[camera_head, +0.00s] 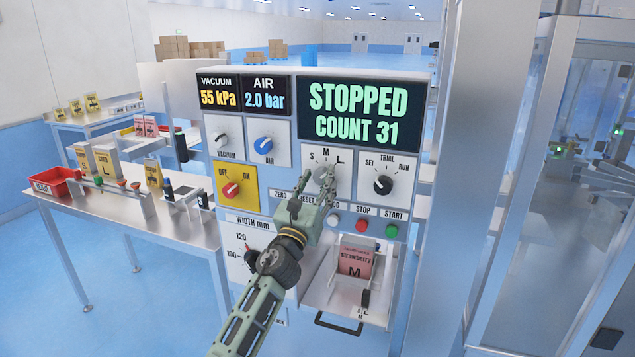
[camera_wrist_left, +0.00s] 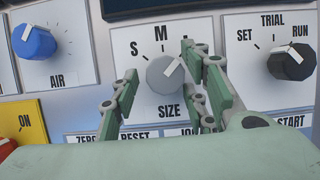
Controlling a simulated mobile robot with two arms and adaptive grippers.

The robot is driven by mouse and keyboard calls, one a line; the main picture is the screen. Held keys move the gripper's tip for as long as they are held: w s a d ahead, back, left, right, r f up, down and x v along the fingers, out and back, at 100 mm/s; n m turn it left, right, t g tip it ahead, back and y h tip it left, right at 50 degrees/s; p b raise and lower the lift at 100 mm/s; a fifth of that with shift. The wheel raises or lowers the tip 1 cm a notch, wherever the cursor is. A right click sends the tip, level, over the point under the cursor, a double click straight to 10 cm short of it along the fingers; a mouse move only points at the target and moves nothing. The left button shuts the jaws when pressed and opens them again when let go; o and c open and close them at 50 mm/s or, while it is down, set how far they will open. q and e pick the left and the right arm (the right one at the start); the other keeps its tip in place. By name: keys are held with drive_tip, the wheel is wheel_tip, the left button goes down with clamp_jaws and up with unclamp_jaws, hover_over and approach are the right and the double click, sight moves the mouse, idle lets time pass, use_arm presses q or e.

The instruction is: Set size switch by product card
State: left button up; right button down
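The size switch is a round grey knob (camera_wrist_left: 166,74) on a white plate marked S, M, L. In the left wrist view its white pointer tilts up and right, past M; the L there is hidden behind a finger. My left gripper (camera_head: 318,186) is in front of the switch; in the left wrist view its open fingers (camera_wrist_left: 163,84) stand either side of the knob, with a gap on the left and the right finger close to its edge. A pink pouch or card (camera_head: 356,261) reading "strawberry" and M stands in the tray below the panel. My right gripper is not in view.
The display (camera_head: 361,111) reads STOPPED, COUNT 31. The trial knob (camera_head: 383,185) is right of the size switch, the air knob (camera_head: 263,145) left. Below are the red stop button (camera_head: 361,225) and green start button (camera_head: 391,231). A table with a red bin (camera_head: 56,181) stands at left.

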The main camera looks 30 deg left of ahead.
use_arm(q)
drive_tip(key=c, duration=0.9)
